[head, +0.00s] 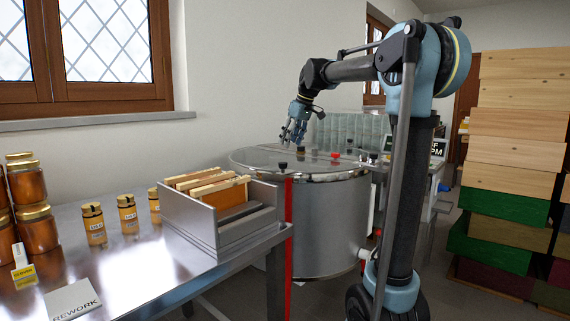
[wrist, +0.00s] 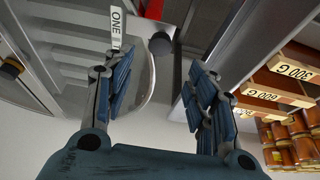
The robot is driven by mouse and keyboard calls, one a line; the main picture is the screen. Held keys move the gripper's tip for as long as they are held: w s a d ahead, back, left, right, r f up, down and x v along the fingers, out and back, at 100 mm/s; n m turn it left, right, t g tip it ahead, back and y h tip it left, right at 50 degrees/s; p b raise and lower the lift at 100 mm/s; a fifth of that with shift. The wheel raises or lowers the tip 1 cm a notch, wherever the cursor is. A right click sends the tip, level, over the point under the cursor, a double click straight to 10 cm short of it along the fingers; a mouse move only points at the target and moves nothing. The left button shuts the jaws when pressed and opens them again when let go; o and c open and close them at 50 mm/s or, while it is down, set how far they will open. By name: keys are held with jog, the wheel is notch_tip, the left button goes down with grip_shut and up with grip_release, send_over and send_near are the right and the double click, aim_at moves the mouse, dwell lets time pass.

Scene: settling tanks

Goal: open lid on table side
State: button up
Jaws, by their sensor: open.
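A large round steel tank (head: 325,225) stands beside the table's right end. Its top carries flat, see-through lid panels (head: 265,157) that look shut. A black knob (head: 283,165) sits on the table-side lid near the rim. My gripper (head: 293,138) hangs above the tank top, pointing down, open and empty. In the wrist view my gripper (wrist: 160,85) has its two fingers apart, and the dark round knob (wrist: 160,43) shows beyond the gap between them, not touched.
The steel table (head: 140,265) holds a grey box of wooden frames (head: 215,205) close to the tank, small jars (head: 128,213) and stacked large jars (head: 28,185). Other knobs, one red (head: 335,156), stand on the tank top. Stacked wooden boxes (head: 515,130) rise at right.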

aim_at(283, 163)
jog(key=x, duration=1)
jog(key=shift+f, duration=0.1)
